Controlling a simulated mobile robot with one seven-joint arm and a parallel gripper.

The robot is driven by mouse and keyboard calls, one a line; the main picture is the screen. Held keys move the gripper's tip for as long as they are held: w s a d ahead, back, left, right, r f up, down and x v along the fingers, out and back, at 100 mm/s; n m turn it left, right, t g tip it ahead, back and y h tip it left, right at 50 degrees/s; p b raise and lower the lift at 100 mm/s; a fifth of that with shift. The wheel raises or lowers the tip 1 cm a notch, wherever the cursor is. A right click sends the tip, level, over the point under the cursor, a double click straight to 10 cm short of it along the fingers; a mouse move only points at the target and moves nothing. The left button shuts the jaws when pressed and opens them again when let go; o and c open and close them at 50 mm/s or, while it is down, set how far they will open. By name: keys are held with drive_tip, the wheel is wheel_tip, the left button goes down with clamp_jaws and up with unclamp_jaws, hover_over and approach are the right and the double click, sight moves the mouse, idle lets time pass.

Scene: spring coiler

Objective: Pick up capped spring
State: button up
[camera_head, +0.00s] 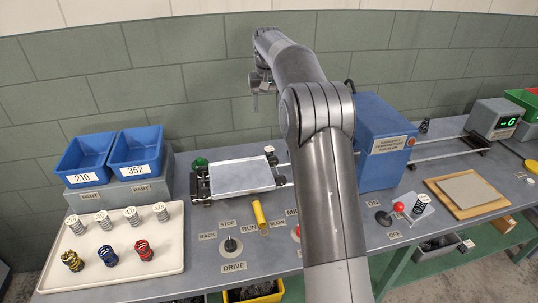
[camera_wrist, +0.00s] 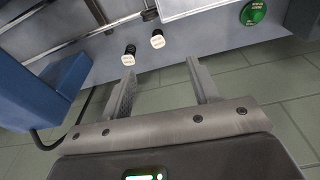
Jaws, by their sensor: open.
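In the wrist view two small dark pieces with white lettered caps, which look like capped springs or knobs, stand on the grey bench: the left one (camera_wrist: 129,55) and the right one (camera_wrist: 157,39). My gripper (camera_wrist: 160,72) is open and empty, its fingers apart, with both pieces beyond the fingertips. In the head view a small white-capped piece (camera_head: 270,152) stands by the silver plate. Several pale springs with lettered tops (camera_head: 104,220) stand in the cream tray (camera_head: 165,259), behind yellow, blue and red springs (camera_head: 143,248).
The blue machine box (camera_head: 381,145) stands right of my arm; it is also at the left in the wrist view (camera_wrist: 45,100). The silver plate (camera_head: 242,177) lies on rails. Levers (camera_head: 231,245) and a yellow cylinder (camera_head: 259,212) are in front. Blue bins (camera_head: 135,150) stand back left.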

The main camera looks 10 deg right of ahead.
drive_tip(key=g, duration=0.1)
hover_over(269, 149)
wheel_tip(269, 149, down, 14)
drive_tip(key=f, duration=0.6)
drive_tip(key=shift+w+d+f, duration=0.1)
drive_tip(key=shift+w+f, duration=0.1)
drive_tip(key=shift+s+f, duration=0.15)
drive_tip(key=shift+f, duration=2.55)
drive_tip(key=shift+c, duration=0.4)
drive_tip(key=c, duration=1)
drive_tip(key=shift+r, duration=0.1)
